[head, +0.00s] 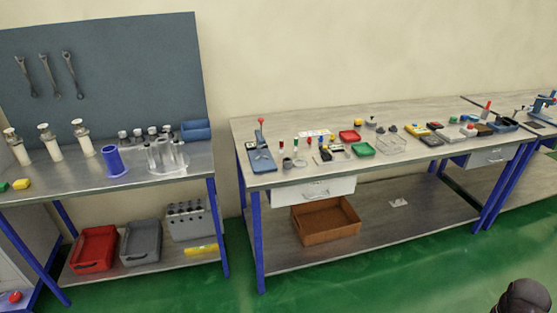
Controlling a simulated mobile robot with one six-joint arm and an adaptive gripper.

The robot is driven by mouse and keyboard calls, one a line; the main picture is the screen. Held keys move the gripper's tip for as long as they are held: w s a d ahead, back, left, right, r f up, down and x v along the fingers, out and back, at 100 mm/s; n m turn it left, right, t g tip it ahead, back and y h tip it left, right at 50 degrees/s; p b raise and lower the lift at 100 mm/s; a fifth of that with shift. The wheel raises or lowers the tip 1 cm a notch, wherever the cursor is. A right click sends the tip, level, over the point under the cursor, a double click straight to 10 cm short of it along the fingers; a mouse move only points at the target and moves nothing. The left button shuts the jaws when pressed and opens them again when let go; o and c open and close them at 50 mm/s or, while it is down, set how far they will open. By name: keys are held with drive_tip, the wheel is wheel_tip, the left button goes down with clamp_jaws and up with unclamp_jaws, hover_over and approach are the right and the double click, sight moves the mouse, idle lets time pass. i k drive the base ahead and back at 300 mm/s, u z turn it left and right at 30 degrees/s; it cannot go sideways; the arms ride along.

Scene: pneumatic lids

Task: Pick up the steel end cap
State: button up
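I cannot single out the steel end cap for certain at this distance. Several small grey metallic caps (152,131) stand in a row on the left bench, behind a group of clear upright cylinders (165,155). Small grey round pieces (288,163) also lie on the middle bench near its left end. My gripper's fingers do not show. Only a dark rounded part, probably of my arm, enters at the lower right corner.
The left bench (190,172) also bears a blue cylinder (114,160), several white-bodied fittings and a blue bin (196,130). Green floor lies open in front.

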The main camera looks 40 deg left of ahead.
sight(287, 163)
drive_tip(key=u, duration=0.35)
drive_tip(key=i, duration=0.65)
drive_tip(key=u, duration=1)
drive_tip(key=i, duration=0.7)
drive_tip(key=u, duration=0.45)
